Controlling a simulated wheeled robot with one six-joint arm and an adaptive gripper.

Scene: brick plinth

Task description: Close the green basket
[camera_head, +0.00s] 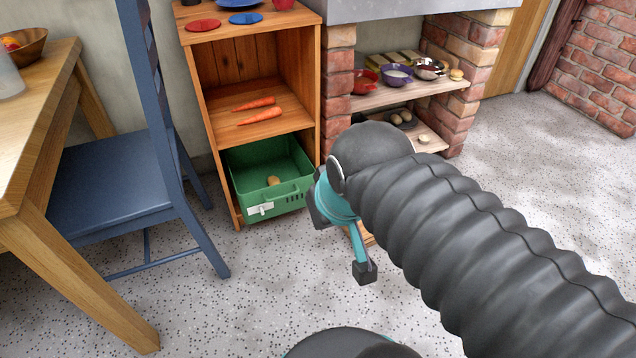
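The green basket (255,168) is in the lower compartment of a wooden shelf unit (216,130). Its front stands out past the unit's front edge, so it is partly pulled out. A white handle or label (260,209) is on its front, and a small brownish item (273,180) lies inside. My gripper (364,271), teal and dark, hangs just right of the basket in the picture, pointing down. It appears apart from the basket, with no object visible in it. The arm hides part of it, and its opening does not show clearly.
A blue chair (110,207) stands close on the left, beside a wooden table (35,160). Carrots (260,116) lie on the shelf above the basket. A brick plinth (338,100) with bowls on its shelves is to the right. Speckled floor is clear in front.

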